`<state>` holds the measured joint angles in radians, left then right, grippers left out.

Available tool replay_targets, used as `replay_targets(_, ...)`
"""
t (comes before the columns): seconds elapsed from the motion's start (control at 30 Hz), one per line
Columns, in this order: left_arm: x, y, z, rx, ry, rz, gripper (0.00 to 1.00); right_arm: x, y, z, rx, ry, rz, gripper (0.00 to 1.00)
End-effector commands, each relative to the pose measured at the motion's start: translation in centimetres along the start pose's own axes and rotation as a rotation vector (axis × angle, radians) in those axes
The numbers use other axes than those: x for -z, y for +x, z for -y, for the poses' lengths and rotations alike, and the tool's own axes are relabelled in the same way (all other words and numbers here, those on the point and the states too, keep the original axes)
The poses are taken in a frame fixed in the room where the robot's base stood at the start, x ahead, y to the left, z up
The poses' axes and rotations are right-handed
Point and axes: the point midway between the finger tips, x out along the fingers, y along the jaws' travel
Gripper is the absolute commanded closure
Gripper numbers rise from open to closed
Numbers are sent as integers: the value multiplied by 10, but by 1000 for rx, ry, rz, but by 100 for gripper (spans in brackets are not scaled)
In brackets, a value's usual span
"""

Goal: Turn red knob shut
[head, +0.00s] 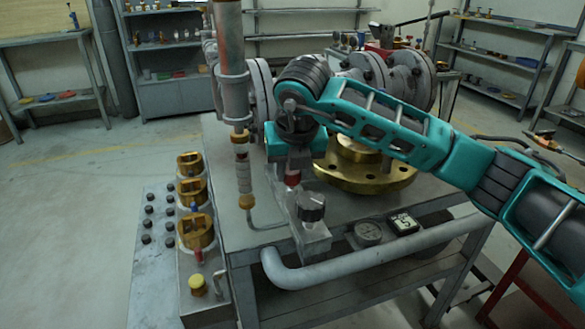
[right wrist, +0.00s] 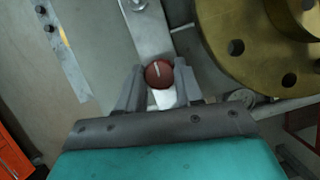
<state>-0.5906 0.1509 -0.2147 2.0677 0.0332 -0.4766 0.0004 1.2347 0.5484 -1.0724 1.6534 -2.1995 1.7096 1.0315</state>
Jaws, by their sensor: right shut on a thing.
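The red knob (right wrist: 159,75) is round with a white pointer line and sits between the two fingers of my right gripper (right wrist: 160,70) in the right wrist view. The pointer runs nearly straight up the picture, tilted slightly. My right gripper (head: 294,162) also shows in the head view, pointing down from the teal arm, shut on the knob. Only a small part of the red knob (head: 292,179) shows there, just below the fingers. My left gripper is not in view.
A black-and-silver knob (head: 311,206) stands on the grey block in front of the red knob. A brass flange (head: 365,178) lies close on the right, and a vertical pipe (head: 230,45) rises on the left. A grey pipe (head: 350,263) runs along the bench front.

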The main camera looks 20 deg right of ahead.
Motion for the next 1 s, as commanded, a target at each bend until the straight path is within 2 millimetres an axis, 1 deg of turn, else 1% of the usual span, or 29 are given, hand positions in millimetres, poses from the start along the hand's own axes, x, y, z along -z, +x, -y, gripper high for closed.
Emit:
replay_targets(0.43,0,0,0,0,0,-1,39,0,0,0,4,12,-1,95)
replay_targets(0.47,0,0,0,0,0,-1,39,0,0,0,4,12,-1,63)
replay_targets(0.5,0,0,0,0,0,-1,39,0,0,0,4,12,-1,60)
replay_targets(0.7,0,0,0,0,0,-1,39,0,0,0,4,11,-1,40)
replay_targets(0.73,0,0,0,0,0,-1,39,0,0,0,4,10,-1,39)
replay_targets(1.0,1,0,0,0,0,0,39,0,-3,0,3,10,0,39)
